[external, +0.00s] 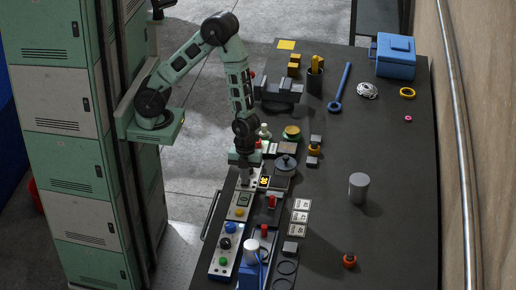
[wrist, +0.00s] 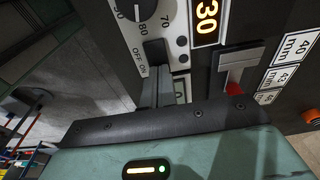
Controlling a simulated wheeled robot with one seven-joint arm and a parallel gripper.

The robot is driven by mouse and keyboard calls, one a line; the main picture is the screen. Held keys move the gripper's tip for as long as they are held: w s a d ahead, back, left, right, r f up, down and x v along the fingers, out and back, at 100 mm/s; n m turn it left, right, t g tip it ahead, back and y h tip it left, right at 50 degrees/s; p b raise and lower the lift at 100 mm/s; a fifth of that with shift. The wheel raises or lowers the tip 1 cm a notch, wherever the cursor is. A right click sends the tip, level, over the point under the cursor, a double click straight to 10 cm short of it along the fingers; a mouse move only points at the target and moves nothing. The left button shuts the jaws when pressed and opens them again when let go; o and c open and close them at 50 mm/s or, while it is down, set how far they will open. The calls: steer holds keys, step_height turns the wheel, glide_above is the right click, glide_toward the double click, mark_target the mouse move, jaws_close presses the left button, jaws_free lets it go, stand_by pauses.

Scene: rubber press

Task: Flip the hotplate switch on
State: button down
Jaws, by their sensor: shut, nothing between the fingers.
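The hotplate switch (wrist: 155,50) is a small black rocker in the wrist view, on a pale panel (wrist: 128,22) beside the printed words OFF and ON. Which way it is tipped cannot be told. My gripper (wrist: 164,78) is shut and empty, its fingertips just below the switch in the picture; whether they touch it is unclear. A numbered dial (wrist: 143,8) is above the switch, and a lit orange display reading 30 (wrist: 207,20) is to its right. In the external view my gripper (external: 245,184) points down over the panel, left of the lit display (external: 264,182), and hides the switch.
A metal part with a red piece (wrist: 236,88) and labels marked in mm (wrist: 290,48) lie right of the display. In the external view, a control box with buttons (external: 226,250) stands nearer the front. A grey cylinder (external: 358,187) stands on the dark bench (external: 385,140), with clear room around it.

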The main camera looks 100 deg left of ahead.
steer(key=shift+d+f+b, duration=0.15)
steer(key=shift+f+b, duration=0.15)
steer(key=shift+b, duration=0.05)
steer(key=shift+r, duration=0.15)
steer(key=shift+a+r+p, duration=0.2)
steer(key=shift+a+p, duration=0.45)
steer(key=shift+a, duration=0.25)
steer(key=shift+r, duration=0.1)
